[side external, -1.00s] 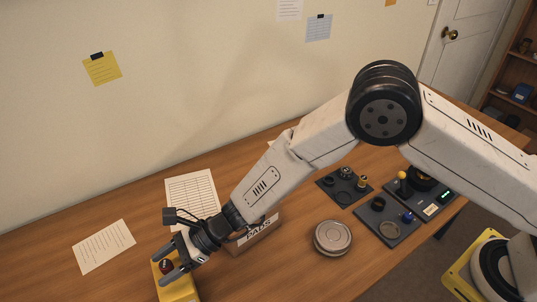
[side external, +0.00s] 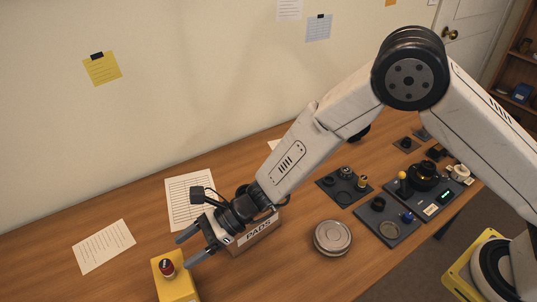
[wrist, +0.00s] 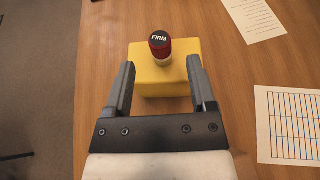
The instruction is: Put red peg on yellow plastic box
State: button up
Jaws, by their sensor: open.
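The red peg (side external: 167,267) stands upright on top of the yellow plastic box (side external: 178,287) at the table's near left. In the wrist view the red peg (wrist: 160,44) has a black cap marked FIRM and a pale lower part, and rests on the yellow box (wrist: 143,78). My gripper (side external: 183,250) is open and empty, above and to the right of the peg in the side view. In the wrist view my open fingers (wrist: 160,82) are spread on either side of the box's near part, with the peg beyond them and apart from them.
A box marked PADS (side external: 258,236) stands beneath my wrist. A round metal tin (side external: 332,238) lies to its right. Dark trays with small parts (side external: 388,222) are farther right. Paper sheets (side external: 104,247) lie on the table, with bare wood around them.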

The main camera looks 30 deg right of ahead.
jog(key=v, duration=0.6)
jog(key=shift+d, duration=0.15)
dwell(0.4)
jog(key=s+d+r+n+h, duration=0.1)
jog(key=s+d+n+h, duration=0.2)
jog(key=d+n, duration=0.3)
jog(key=s+d+r+n+t+h, duration=0.1)
jog(key=s+d+n+h, duration=0.3)
jog(key=d, duration=1.3)
jog(key=s+d+r+n+h, duration=0.2)
jog(key=d+n+h, duration=0.4)
jog(key=d+n, duration=0.3)
jog(key=s+d, duration=0.1)
jog(key=d, duration=0.1)
jog(key=shift+s+d+r+t, duration=0.25)
jog(key=shift+d+t, duration=0.05)
jog(key=shift+d, duration=0.1)
